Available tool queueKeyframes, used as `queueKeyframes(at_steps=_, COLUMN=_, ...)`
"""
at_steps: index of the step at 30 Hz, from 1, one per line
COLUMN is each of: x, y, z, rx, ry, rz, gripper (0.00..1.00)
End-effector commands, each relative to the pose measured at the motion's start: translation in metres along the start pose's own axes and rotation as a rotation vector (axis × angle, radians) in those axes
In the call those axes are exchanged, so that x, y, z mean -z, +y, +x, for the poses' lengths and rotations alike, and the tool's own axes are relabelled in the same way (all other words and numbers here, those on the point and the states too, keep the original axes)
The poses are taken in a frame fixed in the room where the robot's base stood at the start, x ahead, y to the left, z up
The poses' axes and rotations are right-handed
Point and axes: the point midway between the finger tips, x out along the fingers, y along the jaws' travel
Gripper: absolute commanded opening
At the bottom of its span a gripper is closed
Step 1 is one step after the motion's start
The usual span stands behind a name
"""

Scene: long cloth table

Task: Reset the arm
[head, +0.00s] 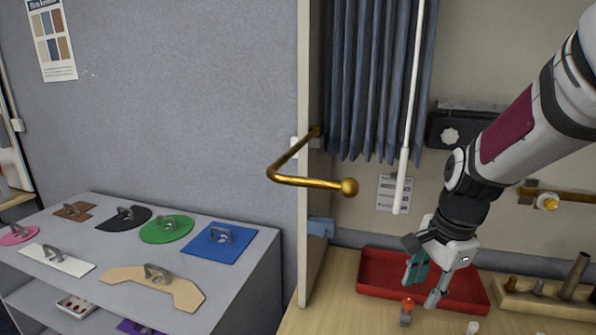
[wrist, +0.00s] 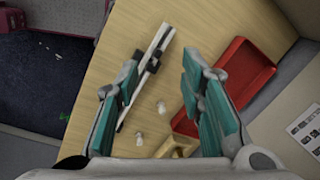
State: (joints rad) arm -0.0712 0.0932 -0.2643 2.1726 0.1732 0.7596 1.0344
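My gripper (head: 428,287) hangs from my arm at the right of the head view, fingers pointing down over the table by the red tray. In the wrist view my gripper (wrist: 165,95) has its two teal-padded fingers well apart, with nothing between the pads. A small grey piece with an orange-red top (head: 407,309) stands just left of the fingers in the head view.
The red tray (head: 372,264) lies behind the gripper. A wooden block with pegs (head: 545,300) is at its right. A brass rail (head: 312,183) juts from the partition edge (head: 311,240). A grey shelf (head: 245,262) with flat handled shapes stands left. A white rod (head: 402,180) hangs by blue curtains.

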Motion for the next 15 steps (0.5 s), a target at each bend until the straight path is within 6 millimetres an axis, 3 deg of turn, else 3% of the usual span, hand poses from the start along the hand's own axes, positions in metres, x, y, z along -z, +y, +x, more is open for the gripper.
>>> queueKeyframes(at_steps=1, x=-0.008, y=0.006, z=-0.017, rx=0.029, ry=0.0, rz=-0.083, gripper=0.36)
queueKeyframes(at_steps=6, x=-0.034, y=0.03, z=-0.061, rx=0.102, ry=0.028, rz=-0.391, gripper=0.36)
queueKeyframes(at_steps=15, x=-0.071, y=0.087, z=-0.117, rx=0.187, ry=0.167, rz=-0.93, gripper=0.36)
